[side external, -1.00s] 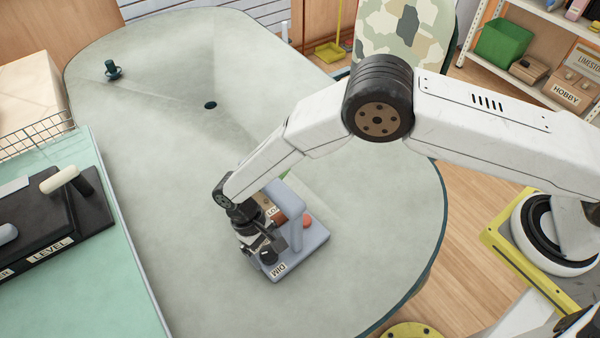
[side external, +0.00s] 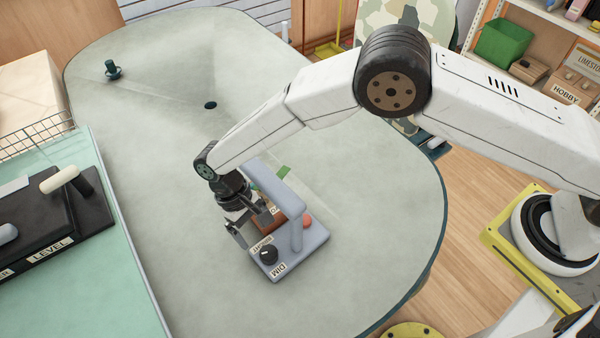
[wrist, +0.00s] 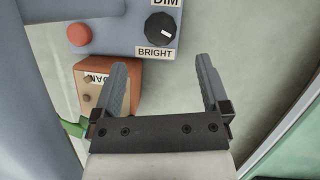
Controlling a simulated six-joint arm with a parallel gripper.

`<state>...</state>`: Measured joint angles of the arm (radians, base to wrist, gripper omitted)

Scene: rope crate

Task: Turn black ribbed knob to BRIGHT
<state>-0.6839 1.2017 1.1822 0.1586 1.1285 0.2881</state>
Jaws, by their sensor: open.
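The black ribbed knob (side external: 269,254) stands on the blue-grey panel (side external: 302,251), between the BRIGHT label (side external: 262,245) and the DIM label (side external: 279,270). In the wrist view the knob (wrist: 160,29) is at the top, with a white pointer mark on its lower right part, toward the BRIGHT side (wrist: 155,53). I cannot tell whether it points exactly at BRIGHT. My gripper (wrist: 160,75) is open and empty, its fingers apart from the knob. In the side view my gripper (side external: 252,228) is above and behind the knob, on the BRIGHT side.
A red button (wrist: 79,35) is on the panel, and a raised blue-grey bar (side external: 285,195) stands over it. An orange-brown labelled block (wrist: 108,85) lies close to my left finger. A black lever unit (side external: 60,225) is at far left. The grey surface around the panel is mostly clear.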

